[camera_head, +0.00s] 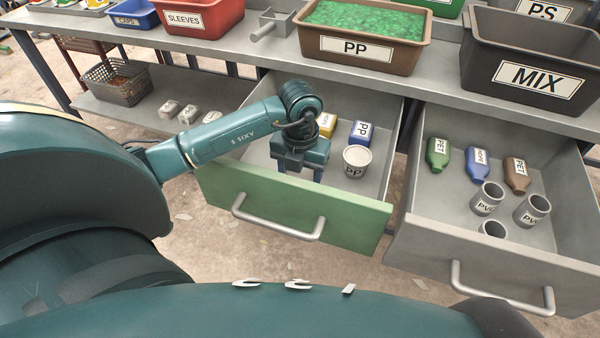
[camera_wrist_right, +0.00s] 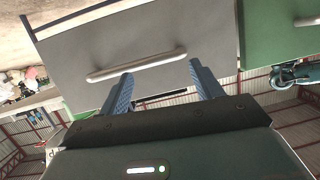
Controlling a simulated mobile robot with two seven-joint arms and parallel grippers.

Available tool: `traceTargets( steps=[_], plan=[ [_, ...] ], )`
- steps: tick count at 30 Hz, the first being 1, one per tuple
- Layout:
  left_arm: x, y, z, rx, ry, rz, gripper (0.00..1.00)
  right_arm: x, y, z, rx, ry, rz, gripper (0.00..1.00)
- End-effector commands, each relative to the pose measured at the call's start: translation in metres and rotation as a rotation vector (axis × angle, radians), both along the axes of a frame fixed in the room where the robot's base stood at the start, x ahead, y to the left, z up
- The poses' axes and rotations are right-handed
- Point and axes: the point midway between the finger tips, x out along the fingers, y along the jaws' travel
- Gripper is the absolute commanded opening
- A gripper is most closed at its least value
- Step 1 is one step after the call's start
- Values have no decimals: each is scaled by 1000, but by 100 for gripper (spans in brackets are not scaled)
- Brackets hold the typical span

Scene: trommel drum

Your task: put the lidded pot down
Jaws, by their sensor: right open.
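A small white pot (camera_head: 356,160) labelled PP, with a pale flat top, stands upright in the open green-fronted drawer (camera_head: 290,205). My left gripper (camera_head: 299,173) reaches down into the same drawer, just left of the pot. Its two fingers point down and stand apart, with nothing seen between them. The gripper and the pot look apart in the head view. My right gripper (camera_wrist_right: 161,71) is open and empty, facing the closed front of a grey drawer (camera_wrist_right: 195,25) with a bar handle (camera_wrist_right: 136,63). The pot does not show in the right wrist view.
A yellow item (camera_head: 327,125) and a blue PP bottle (camera_head: 362,133) lie behind the pot. The open grey drawer (camera_head: 425,235) at right holds several bottles and grey cups. Bins labelled PP (camera_head: 395,55) and MIX (camera_head: 490,65) stand on the bench above.

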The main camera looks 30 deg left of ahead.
Motion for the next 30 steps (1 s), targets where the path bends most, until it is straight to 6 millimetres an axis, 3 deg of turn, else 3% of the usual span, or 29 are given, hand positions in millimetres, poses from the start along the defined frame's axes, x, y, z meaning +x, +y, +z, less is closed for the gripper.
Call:
traceTargets(
  steps=[1,2,9,20,30],
  plan=[
    [0,0,-3,1,0,0,37,0,0,-3,-2,2,2,65],
    [0,0,-2,1,0,0,61,0,0,-2,-4,3,2,65],
    [0,0,-1,1,0,0,80,0,1,-2,-4,5,4,65],
    [1,0,9,0,-2,0,80,0,1,4,5,-2,2,65],
    [1,0,79,2,-5,0,80,-1,-4,20,30,-12,-18,65]
  ],
)
